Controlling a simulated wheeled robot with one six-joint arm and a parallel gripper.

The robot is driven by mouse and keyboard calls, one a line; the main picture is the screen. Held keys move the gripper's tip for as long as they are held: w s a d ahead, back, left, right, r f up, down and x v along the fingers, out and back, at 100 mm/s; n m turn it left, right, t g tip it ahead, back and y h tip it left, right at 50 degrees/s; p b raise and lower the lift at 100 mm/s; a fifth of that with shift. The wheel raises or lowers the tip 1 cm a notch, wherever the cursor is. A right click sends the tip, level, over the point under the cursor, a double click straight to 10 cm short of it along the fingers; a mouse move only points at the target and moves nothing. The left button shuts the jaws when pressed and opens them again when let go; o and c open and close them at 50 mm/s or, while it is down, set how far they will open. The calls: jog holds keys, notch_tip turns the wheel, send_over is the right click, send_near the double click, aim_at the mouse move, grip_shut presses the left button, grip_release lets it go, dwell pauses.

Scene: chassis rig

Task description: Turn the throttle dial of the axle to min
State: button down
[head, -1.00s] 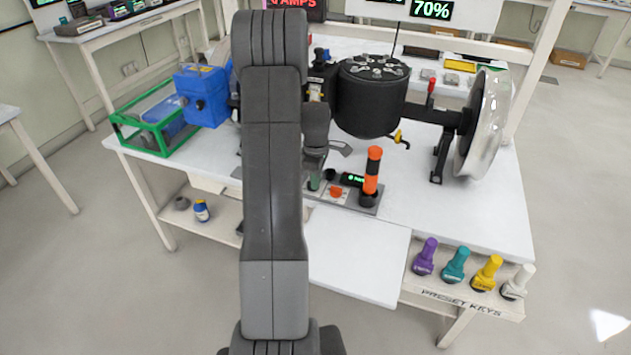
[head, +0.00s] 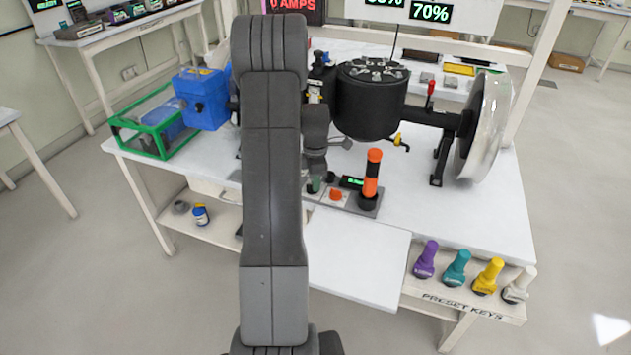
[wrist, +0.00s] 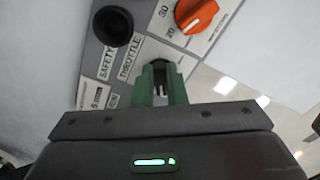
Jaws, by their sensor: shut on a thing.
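In the wrist view, my gripper (wrist: 158,90) has its green fingers closed on the panel beside the printed word THROTTLE. They are shut on the throttle dial, which the fingers mostly hide. A small green patch of my gripper (head: 314,183) shows in the head view, low over the panel, partly behind my arm. The axle rig has a black drum (head: 370,105) and a pale wheel disc (head: 487,128) on the table. Where the throttle dial points cannot be read.
An orange dial (wrist: 197,14) with 20 and 30 marks sits close by; it also shows in the head view (head: 336,194). A round black knob (wrist: 112,26) is near the SAFETY label. Several coloured preset keys (head: 457,268) line the front.

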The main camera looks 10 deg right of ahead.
jog(key=c, duration=1.5)
grip_release()
jog(key=shift+o, duration=0.2)
notch_tip(320, 180, up, 14)
jog(key=shift+f, duration=0.1)
notch_tip(320, 180, down, 14)
